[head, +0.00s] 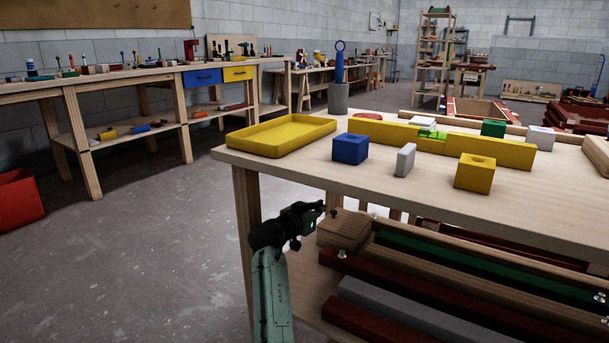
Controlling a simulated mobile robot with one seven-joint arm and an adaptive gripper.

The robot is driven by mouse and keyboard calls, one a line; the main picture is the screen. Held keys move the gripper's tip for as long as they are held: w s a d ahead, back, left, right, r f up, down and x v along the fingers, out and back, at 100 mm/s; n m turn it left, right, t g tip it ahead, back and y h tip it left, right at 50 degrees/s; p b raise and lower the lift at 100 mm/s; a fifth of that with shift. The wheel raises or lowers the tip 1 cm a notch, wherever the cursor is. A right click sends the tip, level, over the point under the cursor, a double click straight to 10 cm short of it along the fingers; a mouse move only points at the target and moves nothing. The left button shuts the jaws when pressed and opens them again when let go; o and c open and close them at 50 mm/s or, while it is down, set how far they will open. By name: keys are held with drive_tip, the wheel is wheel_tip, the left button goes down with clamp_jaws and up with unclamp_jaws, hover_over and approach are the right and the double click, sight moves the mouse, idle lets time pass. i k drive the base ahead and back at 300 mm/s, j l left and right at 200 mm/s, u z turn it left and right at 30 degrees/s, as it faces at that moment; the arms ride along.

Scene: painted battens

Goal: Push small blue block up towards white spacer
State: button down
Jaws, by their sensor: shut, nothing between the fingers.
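A small blue block (349,149) with a round recess in its top stands on the wooden tabletop (300,172), near the yellow tray. A thin white spacer (405,160) stands upright to its right, with a gap between them. My gripper (318,209) is at the table's near left side, below the tabletop surface, lower and left of the blue block. It looks shut and empty, and touches neither the block nor the spacer.
A yellow tray (281,135) lies at the table's left corner. A yellow block (474,173) stands right of the spacer, and a long yellow batten (500,146) lies behind. A wooden block (344,229) and painted battens (430,304) fill the shelf below. The front left tabletop is clear.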

sight(351, 148)
drive_tip(key=k+l, duration=0.15)
drive_tip(key=k, duration=0.3)
drive_tip(key=k+l, duration=0.15)
drive_tip(key=k, duration=0.3)
